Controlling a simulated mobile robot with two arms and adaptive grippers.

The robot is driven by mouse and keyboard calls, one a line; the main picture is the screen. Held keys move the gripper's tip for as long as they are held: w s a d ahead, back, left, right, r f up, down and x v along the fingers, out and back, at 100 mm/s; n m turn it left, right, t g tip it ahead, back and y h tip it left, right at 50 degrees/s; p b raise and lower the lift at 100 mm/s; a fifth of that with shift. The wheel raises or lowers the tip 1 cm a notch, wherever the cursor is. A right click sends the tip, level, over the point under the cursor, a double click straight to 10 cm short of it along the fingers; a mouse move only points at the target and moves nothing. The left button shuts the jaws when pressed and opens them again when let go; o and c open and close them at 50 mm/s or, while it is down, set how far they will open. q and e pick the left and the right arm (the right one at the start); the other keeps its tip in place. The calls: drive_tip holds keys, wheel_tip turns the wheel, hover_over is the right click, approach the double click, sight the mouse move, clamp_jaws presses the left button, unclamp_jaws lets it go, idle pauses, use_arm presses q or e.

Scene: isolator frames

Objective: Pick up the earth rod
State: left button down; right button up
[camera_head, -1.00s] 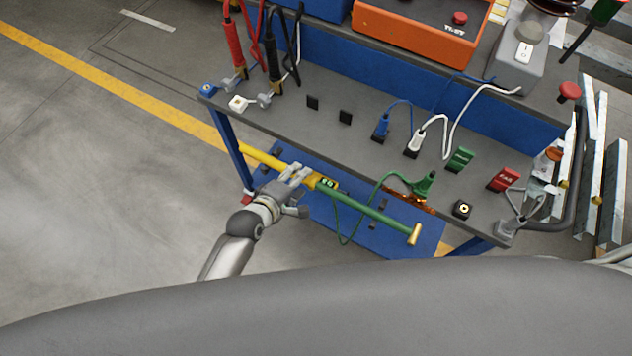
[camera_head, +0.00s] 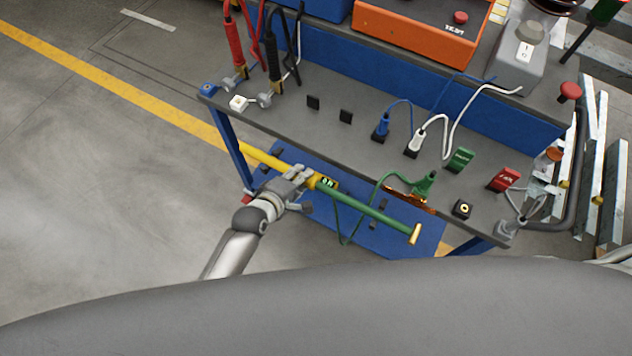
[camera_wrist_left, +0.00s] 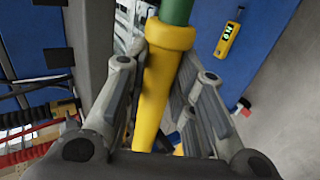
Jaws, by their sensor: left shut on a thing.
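The earth rod (camera_head: 365,211) has a yellow handle, a green shaft and a brass-coloured end. It runs slantwise along the near side of the bench, over the blue lower shelf. A green cable links it to a green clamp (camera_head: 424,185) on the bench's near edge. My left gripper (camera_head: 301,176) is shut on the yellow handle, near the collar where the green begins. In the left wrist view the earth rod (camera_wrist_left: 162,80) passes between the two fingers (camera_wrist_left: 160,100). My right gripper is not in view.
The grey bench top (camera_head: 270,130) has a near edge just beyond the rod. The blue lower shelf (camera_head: 320,212) lies below. A small yellow device (camera_wrist_left: 228,40) with a lit display is close by. A blue bench leg (camera_head: 230,150) stands left. Open floor lies left.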

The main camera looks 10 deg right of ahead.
use_arm(q)
drive_tip(key=shift+r, duration=0.15)
drive_tip(key=shift+r, duration=0.5)
wheel_tip(320, 180, up, 2)
drive_tip(key=shift+w+r, duration=0.1)
drive_tip(key=shift+r, duration=0.1)
drive_tip(key=w+a+r+b, duration=0.1)
drive_tip(key=a+r, duration=0.8)
drive_tip(key=a, duration=0.5)
drive_tip(key=shift+w+r+b, duration=0.25)
drive_tip(key=shift+w+b, duration=0.05)
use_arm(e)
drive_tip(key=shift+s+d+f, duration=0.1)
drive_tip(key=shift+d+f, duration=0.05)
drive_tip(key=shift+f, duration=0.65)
